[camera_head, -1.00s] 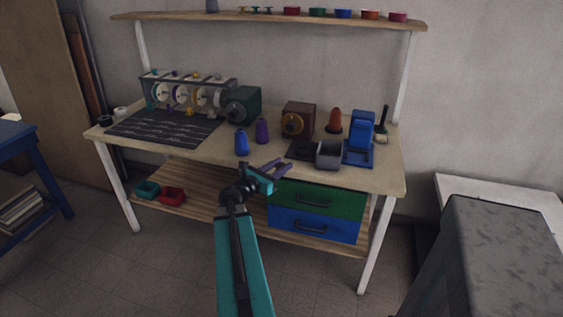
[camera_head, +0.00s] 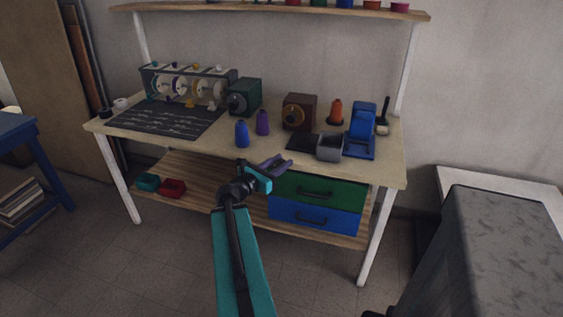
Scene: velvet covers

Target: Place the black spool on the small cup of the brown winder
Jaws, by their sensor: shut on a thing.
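The brown winder (camera_head: 299,112) stands on the workbench, right of its middle, with a yellow-orange ring on its front face. I cannot clearly make out its small cup. My gripper (camera_head: 279,163) is near the bench's front edge, in front of and below the winder in the picture. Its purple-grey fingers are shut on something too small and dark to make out. A small black round thing (camera_head: 105,112) lies at the bench's left end; I cannot tell if it is the black spool.
A blue cone (camera_head: 242,134) and a purple cone (camera_head: 262,123) stand left of the winder. A dark mat (camera_head: 168,118) lies at left, a green winder (camera_head: 245,97) behind. A grey box (camera_head: 329,147) and blue device (camera_head: 361,132) stand right.

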